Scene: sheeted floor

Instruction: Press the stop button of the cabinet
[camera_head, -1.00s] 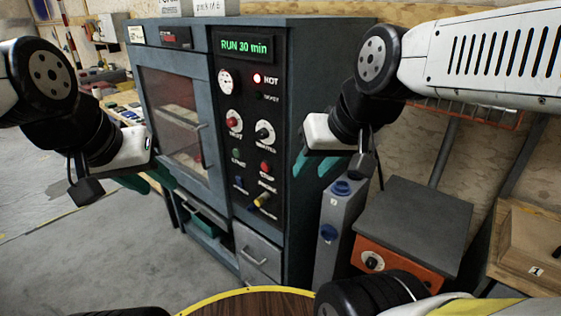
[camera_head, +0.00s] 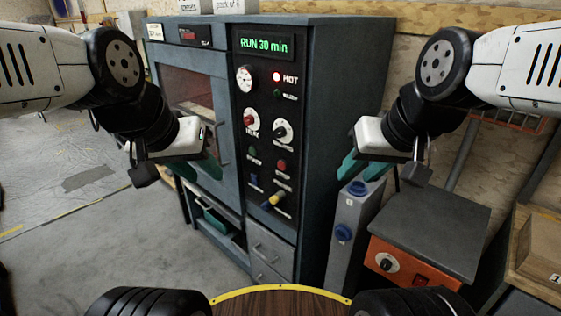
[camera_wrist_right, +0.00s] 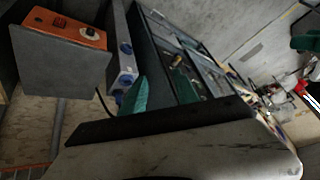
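The dark cabinet (camera_head: 320,120) stands ahead with a black control panel. Its red stop button (camera_head: 282,165) is in the lower right part of the panel, beside a small green button (camera_head: 252,151) and above a yellow knob (camera_head: 275,200). The button is in plain sight and neither gripper touches it. My left gripper (camera_head: 198,168) has teal fingers, looks open and empty, and is in front of the cabinet's door, left of the panel. My right gripper (camera_head: 357,168) looks open and empty, right of the cabinet's side; a teal finger shows in the right wrist view (camera_wrist_right: 133,95).
A grey box with blue knobs (camera_head: 350,215) stands against the cabinet's right side. An orange control box with a grey top (camera_head: 415,262) is right of it. A round wooden top with a yellow rim (camera_head: 280,291) is at the bottom. Open floor (camera_head: 110,235) lies left.

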